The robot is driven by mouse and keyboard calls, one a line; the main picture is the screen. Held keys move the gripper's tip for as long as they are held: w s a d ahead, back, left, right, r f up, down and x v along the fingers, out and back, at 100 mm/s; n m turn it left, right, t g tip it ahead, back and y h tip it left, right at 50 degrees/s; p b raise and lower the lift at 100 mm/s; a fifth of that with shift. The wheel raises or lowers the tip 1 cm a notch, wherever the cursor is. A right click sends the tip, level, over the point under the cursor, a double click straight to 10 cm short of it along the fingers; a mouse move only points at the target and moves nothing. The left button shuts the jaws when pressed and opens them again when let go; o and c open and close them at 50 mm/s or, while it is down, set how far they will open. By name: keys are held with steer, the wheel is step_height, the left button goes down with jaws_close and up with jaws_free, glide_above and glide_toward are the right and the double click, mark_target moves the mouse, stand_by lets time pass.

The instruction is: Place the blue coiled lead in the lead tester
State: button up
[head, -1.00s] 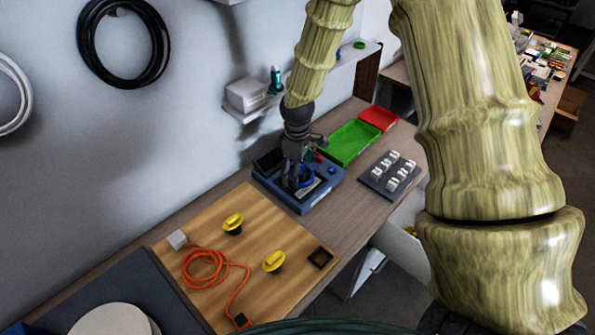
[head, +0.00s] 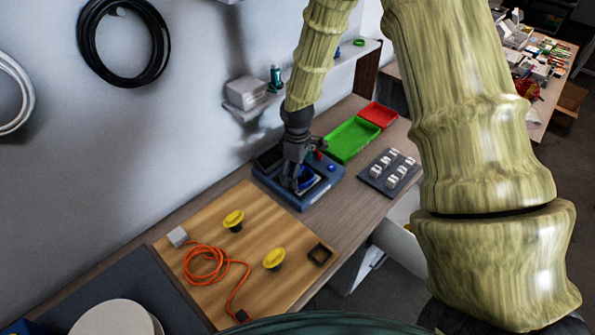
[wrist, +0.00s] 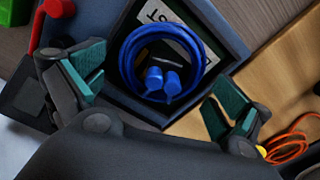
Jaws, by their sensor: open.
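The blue coiled lead (wrist: 128,62) lies in the dark square recess of the lead tester (wrist: 232,22), with its two blue plug ends in the middle of the coil. Part of a printed label shows beneath it. In the head view the lead tester (head: 292,201) is a blue box on the bench, and the blue lead (head: 306,180) shows in part behind my gripper. My gripper (wrist: 160,95) is open, its teal-padded fingers apart on either side of the coil and clear of it. In the head view my gripper (head: 293,182) is over the tester.
A wooden board (head: 200,273) with an orange cable (head: 205,264) and yellow knobs lies at the near left. A green tray (head: 352,139), a red tray (head: 379,114) and a dark rack of white pieces (head: 376,181) lie beyond the tester. A red lever (wrist: 37,30) stands beside the recess.

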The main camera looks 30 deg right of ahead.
steer(key=shift+r, duration=0.15)
step_height(320, 180, up, 12)
steer(key=b, duration=0.3)
steer(key=shift+b, duration=0.3)
stand_by(0.4)
